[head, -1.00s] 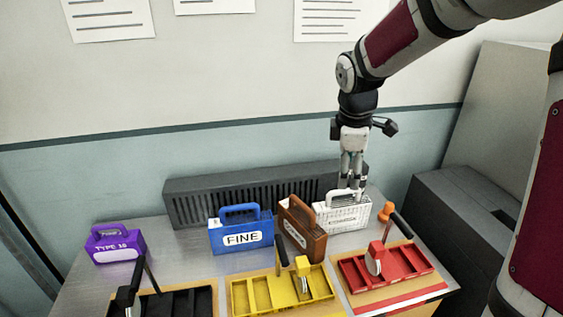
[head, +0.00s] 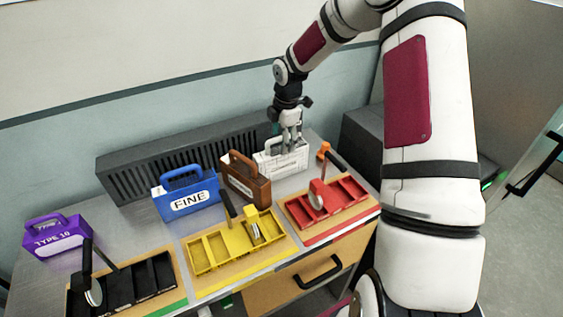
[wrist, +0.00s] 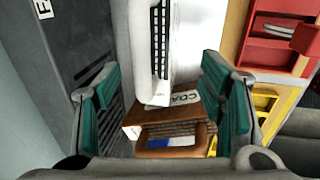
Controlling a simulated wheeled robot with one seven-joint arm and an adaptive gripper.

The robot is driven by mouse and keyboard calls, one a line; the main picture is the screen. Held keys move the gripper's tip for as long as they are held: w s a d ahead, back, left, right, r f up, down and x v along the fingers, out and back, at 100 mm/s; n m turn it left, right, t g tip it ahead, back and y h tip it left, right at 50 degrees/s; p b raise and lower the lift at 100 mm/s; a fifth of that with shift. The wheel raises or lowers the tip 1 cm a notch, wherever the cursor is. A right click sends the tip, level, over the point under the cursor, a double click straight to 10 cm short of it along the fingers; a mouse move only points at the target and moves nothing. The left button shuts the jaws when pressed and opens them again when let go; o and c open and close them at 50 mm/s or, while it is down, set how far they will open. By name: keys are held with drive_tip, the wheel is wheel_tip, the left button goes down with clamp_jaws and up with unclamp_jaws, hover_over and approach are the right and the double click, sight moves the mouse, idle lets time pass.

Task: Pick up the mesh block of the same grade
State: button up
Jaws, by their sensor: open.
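A white mesh block (head: 281,163) with a top handle stands at the back right of the bench; its front label is too small to read. My gripper (head: 289,147) is low over its handle, fingers open. In the wrist view the open fingers (wrist: 160,80) lie either side of a white block (wrist: 144,50) with a dark grid. A brown block (head: 245,182) stands close beside the white one. A label reading "COA" (wrist: 173,99) shows between them; I cannot tell whose it is. A blue block (head: 186,197) reads "FINE", a purple block (head: 57,238) "TYPE 10".
Black (head: 122,288), yellow (head: 215,252) and red (head: 312,215) compartment trays with upright levers line the front edge. A dark grilled box (head: 180,155) runs behind the blocks. A small orange item (head: 322,152) is right of the white block.

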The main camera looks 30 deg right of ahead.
sight(278, 151)
drive_tip(key=shift+w+a+f+p, duration=0.15)
drive_tip(key=shift+w+f, duration=0.15)
drive_tip(key=shift+f, duration=0.7)
drive_tip(key=shift+w+f+p, duration=0.2)
drive_tip(key=shift+w+f, duration=0.1)
drive_tip(key=shift+f, duration=0.75)
drive_tip(key=shift+w+a+f+p, duration=0.15)
drive_tip(key=shift+w+f, duration=0.15)
drive_tip(key=shift+f, duration=0.7)
drive_tip(key=shift+d, duration=0.1)
drive_tip(key=shift+c, duration=0.3)
drive_tip(key=c, duration=1.4)
clamp_jaws()
drive_tip(key=shift+r, duration=0.15)
